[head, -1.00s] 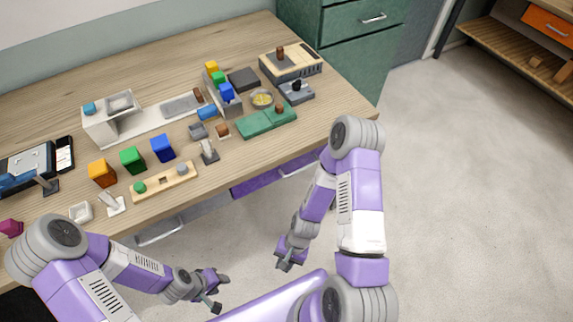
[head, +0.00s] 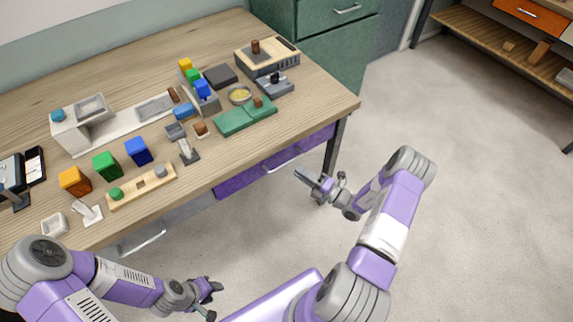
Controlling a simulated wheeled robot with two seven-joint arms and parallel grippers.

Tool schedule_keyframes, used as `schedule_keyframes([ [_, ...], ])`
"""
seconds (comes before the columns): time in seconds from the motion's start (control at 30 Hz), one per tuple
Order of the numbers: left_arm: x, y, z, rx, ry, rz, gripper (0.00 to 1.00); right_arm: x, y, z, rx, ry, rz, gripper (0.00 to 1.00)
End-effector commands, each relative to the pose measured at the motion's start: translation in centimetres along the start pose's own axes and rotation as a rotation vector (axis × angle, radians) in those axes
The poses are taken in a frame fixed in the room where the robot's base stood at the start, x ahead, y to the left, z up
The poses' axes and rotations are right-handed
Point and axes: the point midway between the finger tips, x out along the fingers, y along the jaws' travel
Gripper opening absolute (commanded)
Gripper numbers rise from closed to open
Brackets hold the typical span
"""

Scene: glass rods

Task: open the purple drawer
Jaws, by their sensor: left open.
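The purple drawer (head: 240,182) is set under the front edge of the wooden table. It looks shut, with a silver bar handle (head: 284,163) across its front. My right gripper (head: 309,187) is to the right of the handle and in front of the drawer, pointing left, with a gap to the handle. Its fingers are seen at a slant, so how far apart they are is unclear. My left gripper (head: 214,301) is open and empty, low in front of the table, well away from the drawer.
A grey drawer with a silver handle (head: 142,242) is left of the purple one. The wooden table (head: 215,38) carries blocks, trays and small fixtures. A table leg (head: 335,148) stands behind my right gripper. A green cabinet (head: 330,55) is at the back. Floor on the right is clear.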

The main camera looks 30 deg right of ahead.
Motion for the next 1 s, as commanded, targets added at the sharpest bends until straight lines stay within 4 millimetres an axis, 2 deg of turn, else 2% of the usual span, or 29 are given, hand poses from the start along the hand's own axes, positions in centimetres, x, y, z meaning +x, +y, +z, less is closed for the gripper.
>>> schedule_keyframes([
  [0.2, 0.7, -0.3, 0.0, 0.000, 0.000, 0.000, 0.43, 3.7, -0.1, -0.2, -0.001, 0.008, 0.002, 0.23],
  [0.4, 1.1, -0.4, -0.1, 0.000, 0.000, 0.000, 0.43, 5.9, -0.1, -0.3, -0.001, 0.007, -0.001, 0.23],
  [0.73, 1.1, -0.4, -0.1, 0.000, 0.000, 0.000, 0.43, 6.4, 0.0, -0.2, -0.002, 0.007, -0.002, 0.23],
  [0.77, 1.1, -0.4, -0.1, 0.000, 0.000, 0.000, 0.43, 6.4, 0.0, -0.2, -0.002, 0.007, -0.002, 0.22],
  [0.9, 1.1, -0.4, -0.1, 0.000, 0.000, 0.000, 0.43, 6.4, 0.0, -0.3, -0.002, 0.007, -0.002, 0.00],
  [1.0, 1.1, -0.4, -0.1, 0.000, 0.000, 0.000, 0.43, 6.4, 0.0, -0.3, -0.002, 0.007, -0.002, 0.00],
])
